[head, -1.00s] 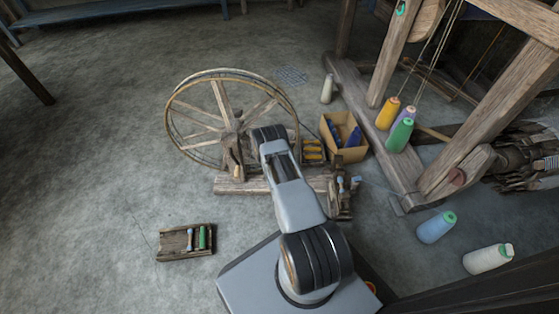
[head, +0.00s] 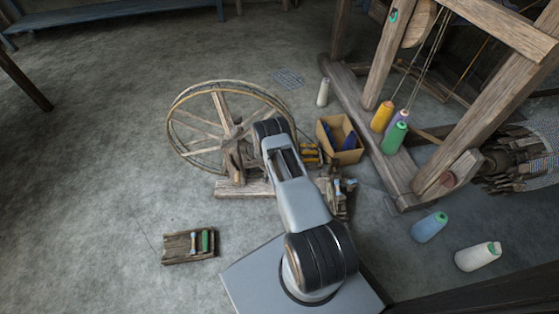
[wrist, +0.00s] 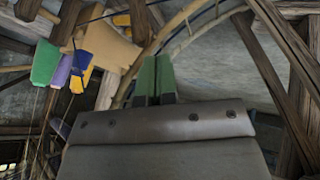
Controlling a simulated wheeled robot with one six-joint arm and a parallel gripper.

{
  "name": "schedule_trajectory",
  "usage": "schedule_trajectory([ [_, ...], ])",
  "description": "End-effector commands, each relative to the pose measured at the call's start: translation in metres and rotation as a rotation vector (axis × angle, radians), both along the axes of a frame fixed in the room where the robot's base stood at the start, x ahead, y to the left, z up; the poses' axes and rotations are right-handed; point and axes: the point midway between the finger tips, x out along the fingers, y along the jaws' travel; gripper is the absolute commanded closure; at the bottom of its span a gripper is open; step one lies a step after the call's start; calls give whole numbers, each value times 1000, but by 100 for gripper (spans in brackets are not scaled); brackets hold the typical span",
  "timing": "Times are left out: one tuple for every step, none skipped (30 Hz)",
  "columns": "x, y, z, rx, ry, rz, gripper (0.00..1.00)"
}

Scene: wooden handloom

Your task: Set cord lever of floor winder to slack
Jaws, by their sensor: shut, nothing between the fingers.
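The floor winder stands in the middle of the head view, with a large spoked wooden wheel (head: 222,94) and a wooden base beam (head: 240,189). My arm covers its middle and part of the right end. I cannot make out the cord lever for certain; small upright parts (head: 338,192) show at the base's right end. In the wrist view my gripper (wrist: 153,80) has its green fingertips together, empty, with the curved wheel rim (wrist: 170,32) close behind. The gripper is hidden behind the arm in the head view.
A small wooden tray (head: 176,247) lies on the floor at the left. A box (head: 341,140) stands right of the winder. Cones of yarn stand near the loom (head: 392,60), and blue (head: 429,227) and white (head: 478,256) cones lie at the right.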

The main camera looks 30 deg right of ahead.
Motion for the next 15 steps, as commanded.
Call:
schedule_trajectory([
  [-1, 5, 15, 0, 1, 1, 100],
  [-1, 7, 19, 1, -1, 0, 100],
  [-2, 10, 23, 0, 0, 0, 100],
  [-3, 12, 27, 1, 1, 0, 100],
  [-3, 14, 30, 1, 0, -1, 100],
  [-4, 16, 33, 0, 0, -2, 100],
  [-4, 18, 36, 0, 1, -2, 100],
  [-5, 20, 38, 0, 1, -2, 100],
  [-5, 22, 40, 0, 0, -2, 100],
  [-5, 23, 42, 0, 0, -3, 100],
  [-5, 24, 43, 0, 0, -3, 100],
  [-6, 25, 44, 0, 0, -3, 100],
  [-6, 25, 45, 0, 0, -4, 100],
  [-6, 26, 45, 0, 1, -4, 100],
  [-6, 26, 46, 0, 1, -4, 100],
])
